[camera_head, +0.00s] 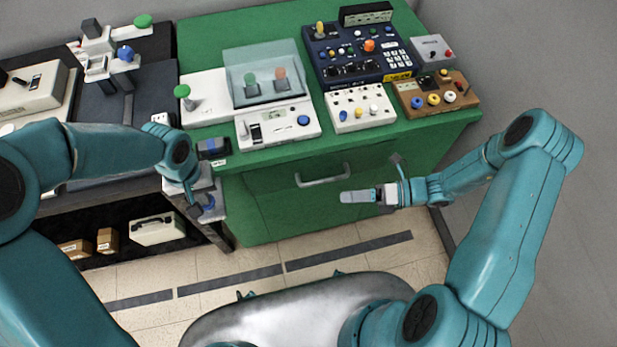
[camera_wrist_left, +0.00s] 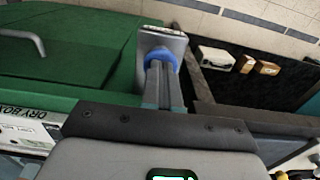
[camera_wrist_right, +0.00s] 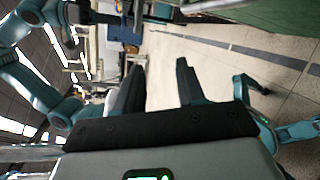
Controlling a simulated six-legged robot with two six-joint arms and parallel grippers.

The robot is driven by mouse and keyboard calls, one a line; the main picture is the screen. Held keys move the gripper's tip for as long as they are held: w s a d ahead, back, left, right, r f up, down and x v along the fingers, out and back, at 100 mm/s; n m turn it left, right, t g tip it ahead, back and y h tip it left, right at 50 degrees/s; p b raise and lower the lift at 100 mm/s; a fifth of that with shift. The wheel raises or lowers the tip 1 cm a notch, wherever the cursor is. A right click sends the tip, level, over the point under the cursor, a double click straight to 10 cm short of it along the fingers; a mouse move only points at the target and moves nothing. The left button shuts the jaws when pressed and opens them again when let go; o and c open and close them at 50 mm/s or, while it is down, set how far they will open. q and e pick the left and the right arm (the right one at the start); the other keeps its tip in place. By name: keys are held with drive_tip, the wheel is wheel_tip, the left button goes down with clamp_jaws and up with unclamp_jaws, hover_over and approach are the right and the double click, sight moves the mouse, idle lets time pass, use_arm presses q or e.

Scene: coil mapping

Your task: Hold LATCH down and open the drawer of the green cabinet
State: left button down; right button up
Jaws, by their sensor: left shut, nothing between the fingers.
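The green cabinet (camera_head: 262,205) stands ahead with a pale bar handle (camera_head: 322,181) on its drawer front, which looks closed. The handle also shows in the left wrist view (camera_wrist_left: 24,38). A blue round button (camera_wrist_left: 160,57) on a grey bracket (camera_wrist_left: 163,38), likely LATCH, sits beside the cabinet's left side; its name is not readable. My left gripper (camera_wrist_left: 162,75) is shut and empty, fingertips at the blue button; whether it is pressed down I cannot tell. My right gripper (camera_wrist_right: 160,72) is open and empty; in the head view it (camera_head: 350,197) is right of and below the handle.
Control boxes crowd the cabinet top, including a dark blue panel (camera_head: 358,52) and a clear-lidded box (camera_head: 265,75). A dark bench with shelves (camera_head: 120,85) adjoins on the left. A white case (camera_head: 157,230) sits on its lower shelf. Tiled floor before the drawer is clear.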

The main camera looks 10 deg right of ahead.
sight(326, 179)
drive_tip(key=d+f+m+t+h, duration=0.35)
drive_tip(key=m+t, duration=0.35)
drive_tip(key=m, duration=0.5)
drive_tip(key=x, duration=1.2)
drive_tip(key=shift+w+d, duration=0.3)
drive_tip(key=shift+d, duration=0.05)
